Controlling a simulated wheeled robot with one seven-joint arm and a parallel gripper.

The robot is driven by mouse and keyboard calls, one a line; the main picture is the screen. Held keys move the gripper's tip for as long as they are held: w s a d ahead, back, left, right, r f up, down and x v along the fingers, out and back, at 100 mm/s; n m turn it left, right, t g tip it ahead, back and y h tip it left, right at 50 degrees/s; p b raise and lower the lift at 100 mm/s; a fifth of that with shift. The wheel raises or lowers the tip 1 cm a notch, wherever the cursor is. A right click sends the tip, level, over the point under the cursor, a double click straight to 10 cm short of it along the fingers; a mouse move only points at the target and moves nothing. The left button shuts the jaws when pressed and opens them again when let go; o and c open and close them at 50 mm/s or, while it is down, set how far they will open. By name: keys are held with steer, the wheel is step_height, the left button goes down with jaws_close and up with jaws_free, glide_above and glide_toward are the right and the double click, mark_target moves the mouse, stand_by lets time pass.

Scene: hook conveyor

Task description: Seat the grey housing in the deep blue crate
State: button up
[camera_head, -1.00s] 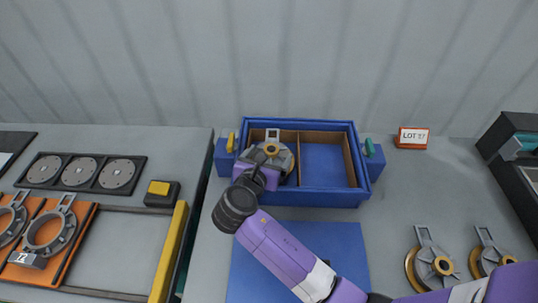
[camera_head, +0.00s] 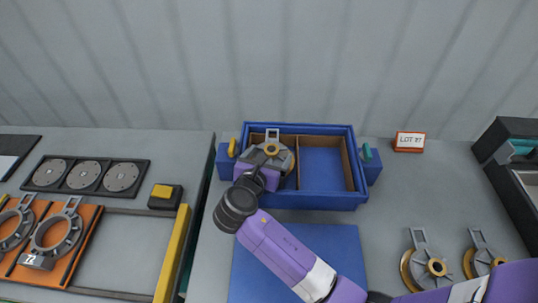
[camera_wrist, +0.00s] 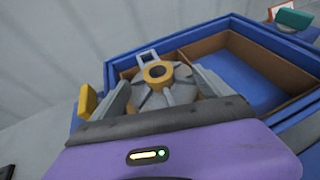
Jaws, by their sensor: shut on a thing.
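The grey housing (camera_head: 273,158) has a gold ring at its centre and a grey loop on its far side. It is at the left compartment of the deep blue crate (camera_head: 330,199), which is split by a brown divider. My gripper (camera_head: 265,166) is shut on the housing. In the wrist view the housing (camera_wrist: 165,92) sits between the two grey fingers (camera_wrist: 168,88), with the crate (camera_wrist: 285,50) behind and to the right. The right compartment is empty. The housing's underside is hidden, so I cannot tell whether it touches the crate floor.
A blue mat (camera_head: 300,258) lies in front of the crate. Two more housings (camera_head: 424,264) lie at the right, near a LOT sign (camera_head: 409,141). At the left are an orange tray (camera_head: 78,240), a dark plate with discs (camera_head: 85,174) and a yellow rail (camera_head: 172,255).

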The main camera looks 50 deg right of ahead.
mark_target(269, 146)
steer(key=shift+r+p, duration=0.85)
steer(key=shift+r, duration=1.25)
